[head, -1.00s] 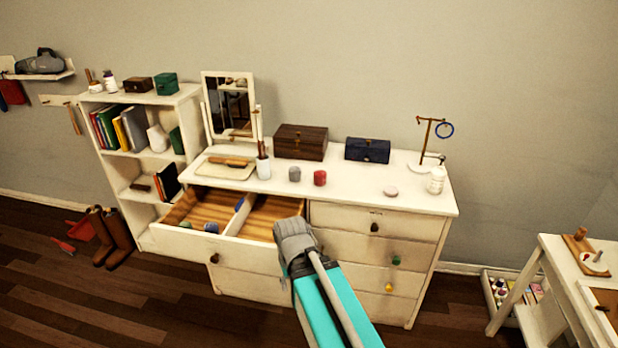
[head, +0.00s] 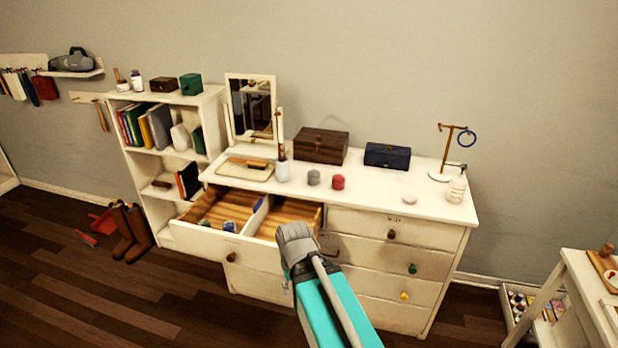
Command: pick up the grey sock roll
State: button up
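A small grey roll (head: 313,177), which looks like the grey sock roll, stands on the white dresser top (head: 375,186), just left of a red roll (head: 338,182). My gripper (head: 296,240) is in front of the dresser, below and nearer than the grey roll, by the right end of the open drawer. It appears apart from the roll. I see it from behind, so its fingers are hidden and I cannot tell whether it is open or shut.
The open divided drawer (head: 215,240) sticks out and holds small rolled items on its left side. A white cup (head: 282,171), a mirror (head: 252,108), a brown box (head: 320,146) and a blue box (head: 387,155) stand around the roll. A small side table (head: 577,275) is at right.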

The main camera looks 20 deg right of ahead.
aim_at(314, 175)
jog(key=u, duration=0.05)
jog(key=i, duration=0.9)
jog(key=z, duration=0.1)
